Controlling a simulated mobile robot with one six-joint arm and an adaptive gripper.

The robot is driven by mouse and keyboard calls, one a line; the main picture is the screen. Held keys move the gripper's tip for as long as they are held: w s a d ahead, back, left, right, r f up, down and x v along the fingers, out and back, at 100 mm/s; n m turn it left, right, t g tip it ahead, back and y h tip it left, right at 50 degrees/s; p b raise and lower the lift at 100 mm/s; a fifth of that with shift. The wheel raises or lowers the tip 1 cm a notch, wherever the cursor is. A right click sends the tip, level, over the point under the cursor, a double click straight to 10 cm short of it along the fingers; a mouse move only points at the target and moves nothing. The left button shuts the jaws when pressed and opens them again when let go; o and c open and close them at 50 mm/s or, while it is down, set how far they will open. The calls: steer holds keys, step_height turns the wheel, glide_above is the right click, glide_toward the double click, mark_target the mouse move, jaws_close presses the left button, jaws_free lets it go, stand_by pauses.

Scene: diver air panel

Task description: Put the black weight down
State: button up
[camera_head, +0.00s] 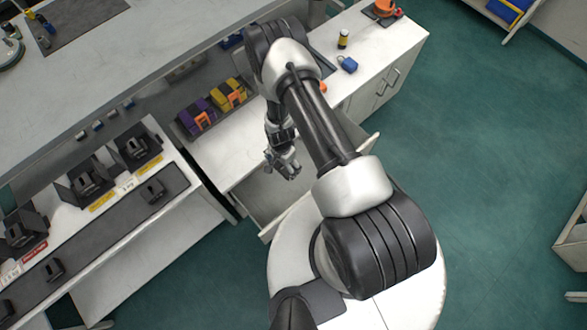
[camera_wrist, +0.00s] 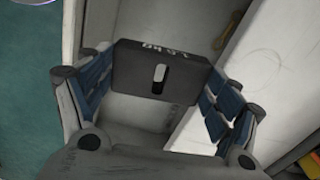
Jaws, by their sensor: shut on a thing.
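My gripper (camera_head: 284,165) hangs over an open drawer (camera_head: 256,209) below the white counter. In the wrist view my gripper (camera_wrist: 157,76) has its fingers on either side of a black weight (camera_wrist: 133,72) and is shut on it. The weight is a flat block with a slot in its middle and pale markings along its top edge. It is held above the drawer's pale interior (camera_wrist: 130,111); the gap below it cannot be judged. In the head view I cannot make out the weight at my gripper.
Black weights (camera_head: 86,183) stand in a labelled rack at the left. A blue object (camera_head: 347,64) and a small bottle (camera_head: 343,39) stand on the counter. A brass-coloured piece (camera_wrist: 228,30) shows in the wrist view.

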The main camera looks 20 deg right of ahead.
step_height(320, 180, down, 5)
steer(key=s+m, duration=0.1)
steer(key=s, duration=0.1)
steer(key=b, duration=0.6)
glide_above(287, 193)
step_height(287, 193, down, 14)
steer(key=shift+w+f+b, duration=0.15)
steer(key=shift+f+b, duration=0.95)
steer(key=shift+f, duration=1.3)
steer(key=shift+f, duration=0.2)
steer(key=o, duration=2)
steer(key=shift+r, duration=0.1)
step_height(287, 193, up, 12)
steer(key=p, duration=0.5)
